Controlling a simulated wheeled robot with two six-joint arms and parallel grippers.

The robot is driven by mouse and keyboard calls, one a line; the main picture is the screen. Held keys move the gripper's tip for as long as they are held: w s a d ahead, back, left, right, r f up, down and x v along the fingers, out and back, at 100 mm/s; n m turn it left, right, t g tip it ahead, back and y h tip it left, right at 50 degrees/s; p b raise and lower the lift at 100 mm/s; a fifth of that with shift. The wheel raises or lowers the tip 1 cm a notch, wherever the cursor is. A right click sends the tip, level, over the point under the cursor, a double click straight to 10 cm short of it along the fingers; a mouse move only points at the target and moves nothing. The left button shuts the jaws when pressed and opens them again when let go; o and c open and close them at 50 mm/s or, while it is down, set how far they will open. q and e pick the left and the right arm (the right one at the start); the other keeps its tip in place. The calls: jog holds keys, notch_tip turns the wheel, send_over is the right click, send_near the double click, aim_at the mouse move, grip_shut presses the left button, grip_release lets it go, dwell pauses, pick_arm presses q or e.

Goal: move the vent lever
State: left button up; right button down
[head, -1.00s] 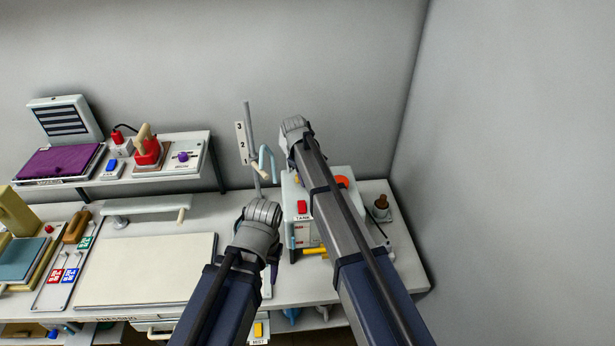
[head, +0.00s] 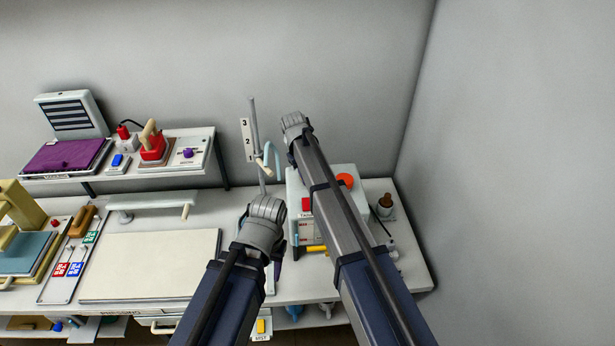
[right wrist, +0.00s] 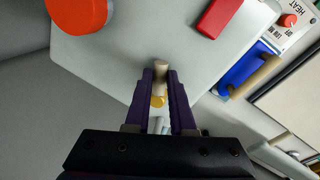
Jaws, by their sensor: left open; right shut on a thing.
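My right gripper (right wrist: 160,95) is shut on a small beige peg-like handle (right wrist: 160,70), which I take to be the vent lever. The handle stands at the face of the pale tank box (right wrist: 130,40), and a yellow disc (right wrist: 157,101) shows between the fingers. In the head view the right arm passes in front of the tank box (head: 295,190) and hides its gripper and the handle. My left gripper (head: 278,262) is open, dark and partly hidden by its own wrist, low in front of the tank box, apparently empty.
A pole stand with a numbered scale (head: 246,140) rises left of the tank box. A pressing board (head: 150,265) lies left, and a small brown-topped pot (head: 385,203) stands right.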

aim_at(303, 187)
jog(key=c, duration=0.8)
grip_release()
jog(key=shift+o, duration=0.2)
notch_tip(303, 187, up, 8)
jog(key=a+p, duration=0.1)
jog(key=p, duration=0.6)
jog(key=shift+s+a+f+p, duration=0.15)
jog(key=shift+s+a+p, duration=0.05)
jog(key=shift+s+p, duration=0.15)
jog(key=shift+w, duration=0.1)
